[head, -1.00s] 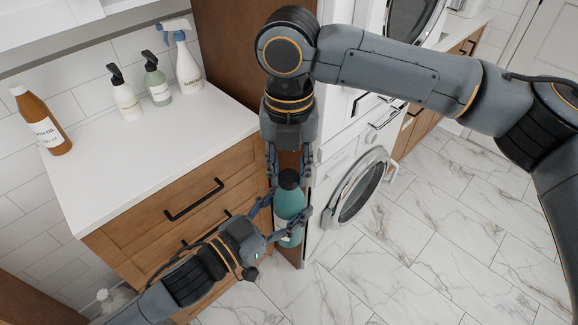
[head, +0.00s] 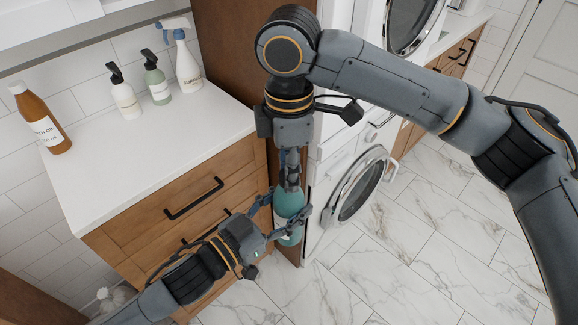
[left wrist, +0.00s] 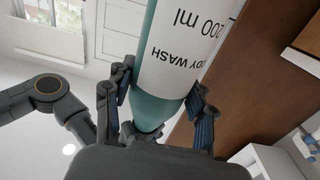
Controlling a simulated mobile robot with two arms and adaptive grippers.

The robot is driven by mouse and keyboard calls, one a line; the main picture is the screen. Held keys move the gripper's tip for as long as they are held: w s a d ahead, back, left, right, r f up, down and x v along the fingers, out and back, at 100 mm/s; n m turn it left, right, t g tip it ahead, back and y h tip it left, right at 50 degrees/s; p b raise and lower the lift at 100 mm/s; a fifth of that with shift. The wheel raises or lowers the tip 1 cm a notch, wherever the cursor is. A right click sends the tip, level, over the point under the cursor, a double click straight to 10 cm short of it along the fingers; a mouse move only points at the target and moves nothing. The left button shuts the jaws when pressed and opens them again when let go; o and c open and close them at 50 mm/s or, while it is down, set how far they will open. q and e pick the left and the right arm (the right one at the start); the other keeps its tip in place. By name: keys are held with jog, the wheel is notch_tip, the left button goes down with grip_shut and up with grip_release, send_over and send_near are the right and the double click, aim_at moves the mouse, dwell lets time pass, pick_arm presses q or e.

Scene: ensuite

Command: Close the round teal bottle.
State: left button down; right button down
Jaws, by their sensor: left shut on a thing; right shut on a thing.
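The round teal bottle (head: 289,203) is upright in the air in front of the cabinet. Its dark cap (head: 292,183) is at the top, mostly hidden by my right gripper's fingers. My left gripper (head: 283,213) is shut around the bottle's body from the lower left. In the left wrist view the bottle (left wrist: 150,108) sits between both fingers, its white label inverted. My right gripper (head: 290,172) points straight down from above and is shut on the cap. Whether the cap is seated fully on the neck cannot be told.
The white counter (head: 150,150) at left holds a brown bottle (head: 42,120), two pump bottles and a spray bottle (head: 187,65). Wooden drawers (head: 165,215) are beside my left arm. A white washer (head: 345,185) stands just right of the bottle. The marble floor (head: 440,240) is clear.

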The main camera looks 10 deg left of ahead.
jog(key=m, duration=0.6)
jog(key=shift+m, duration=0.4)
jog(key=m, duration=0.5)
jog(key=c, duration=0.9)
grip_release()
notch_tip(320, 180, up, 12)
jog(key=shift+f, duration=0.1)
